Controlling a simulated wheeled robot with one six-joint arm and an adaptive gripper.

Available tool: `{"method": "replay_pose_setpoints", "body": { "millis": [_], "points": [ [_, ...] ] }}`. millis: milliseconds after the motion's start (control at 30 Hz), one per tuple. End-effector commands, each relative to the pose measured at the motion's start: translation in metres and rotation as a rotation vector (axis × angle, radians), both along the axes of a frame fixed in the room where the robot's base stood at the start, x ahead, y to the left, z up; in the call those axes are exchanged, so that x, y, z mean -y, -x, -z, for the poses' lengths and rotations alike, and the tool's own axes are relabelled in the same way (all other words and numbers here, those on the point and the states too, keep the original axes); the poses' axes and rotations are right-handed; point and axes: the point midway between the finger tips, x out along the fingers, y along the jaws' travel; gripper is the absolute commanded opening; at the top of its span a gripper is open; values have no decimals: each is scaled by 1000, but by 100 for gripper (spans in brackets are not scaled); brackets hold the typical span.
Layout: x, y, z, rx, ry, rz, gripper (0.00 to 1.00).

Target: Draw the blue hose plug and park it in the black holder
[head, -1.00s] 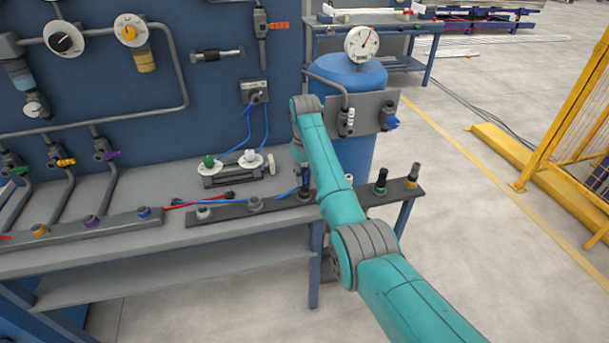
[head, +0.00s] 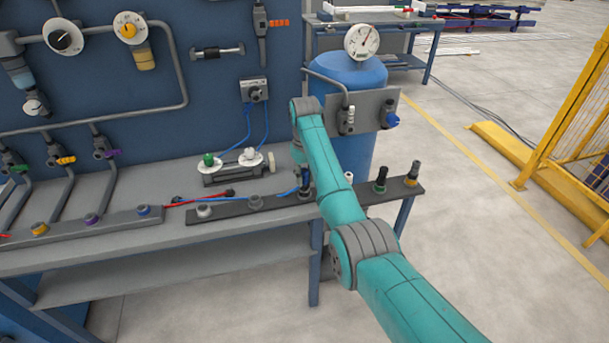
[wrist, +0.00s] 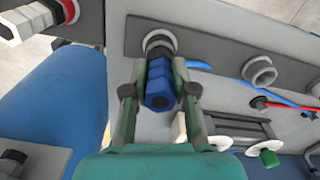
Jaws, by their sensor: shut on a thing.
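The blue hose plug (wrist: 160,82) is a six-sided blue piece between the fingers of my gripper (wrist: 160,92) in the wrist view. My gripper is shut on it. Beyond the plug, in line with it, is a black and grey round socket (wrist: 159,42) on the dark grey rail (wrist: 215,40). I cannot tell whether the plug is seated in it or just clear of it. In the head view the rail (head: 230,206) runs along the bench's front edge, and my arm hides most of the gripper and plug. A blue hose (wrist: 198,65) shows right of the plug.
An empty grey socket (wrist: 260,71) stands right along the rail. A white and red fitting (wrist: 68,10) is close on the left. Black-green (head: 381,178) and orange-black (head: 412,172) fittings stand at the rail's right end. A blue tank (head: 350,110) stands behind my arm.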

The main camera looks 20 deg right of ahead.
Motion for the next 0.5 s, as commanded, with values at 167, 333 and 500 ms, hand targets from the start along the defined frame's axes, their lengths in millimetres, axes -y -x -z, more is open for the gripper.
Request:
{"method": "replay_pose_setpoints", "body": {
  "millis": [167,333,500],
  "points": [
    [0,0,4,0,0,0,0],
    [0,0,6,0,0,0,0],
    [0,0,6,0,0,0,29]
  ]
}}
